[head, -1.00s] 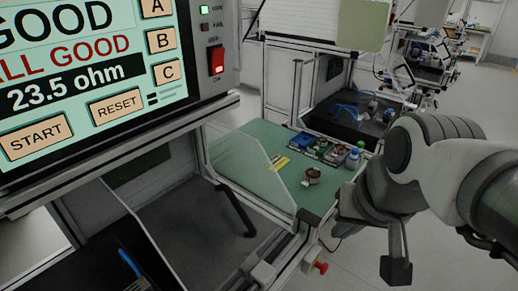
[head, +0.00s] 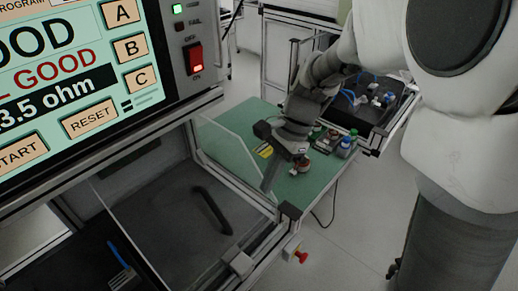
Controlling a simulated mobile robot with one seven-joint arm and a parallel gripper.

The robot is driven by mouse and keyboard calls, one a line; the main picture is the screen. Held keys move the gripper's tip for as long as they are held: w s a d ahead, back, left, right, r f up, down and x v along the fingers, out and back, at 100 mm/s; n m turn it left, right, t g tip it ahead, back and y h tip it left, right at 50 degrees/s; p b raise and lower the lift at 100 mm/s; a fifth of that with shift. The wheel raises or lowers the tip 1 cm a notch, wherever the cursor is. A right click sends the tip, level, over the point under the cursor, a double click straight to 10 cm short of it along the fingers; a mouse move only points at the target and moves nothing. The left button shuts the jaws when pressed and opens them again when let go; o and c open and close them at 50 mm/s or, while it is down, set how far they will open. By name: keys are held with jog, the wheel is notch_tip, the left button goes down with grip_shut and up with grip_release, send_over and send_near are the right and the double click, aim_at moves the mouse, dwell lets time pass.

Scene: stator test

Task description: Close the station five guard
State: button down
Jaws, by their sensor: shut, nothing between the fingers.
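A test station stands at left, with a clear panel (head: 228,148) along its right side, next to the green mat. I take this panel to be part of the guard, but cannot tell how far the guard is open. A black bar (head: 211,210), perhaps a handle, shows inside the station, low and slanted. My gripper (head: 268,182) is shut and empty, pointing down by the panel's right edge, over the green bench (head: 325,185). I cannot tell whether it touches the panel.
The tester screen (head: 75,90) fills the upper left, with a lit red switch (head: 194,58). Small parts and a blue-capped bottle (head: 345,146) stand right of my gripper. A red knob (head: 301,256) sticks out at the frame's front corner.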

send_near(240, 219)
jog(key=s+d+f, duration=0.1)
jog(key=s+f, duration=0.2)
jog(key=shift+s+a+f+p, duration=0.15)
jog(key=shift+s+a, duration=0.45)
jog(key=shift+a, duration=0.25)
jog(key=shift+s+a+f+p, duration=0.15)
jog(key=shift+s+a, duration=0.45)
jog(key=shift+a, duration=0.25)
jog(key=shift+a, duration=0.1)
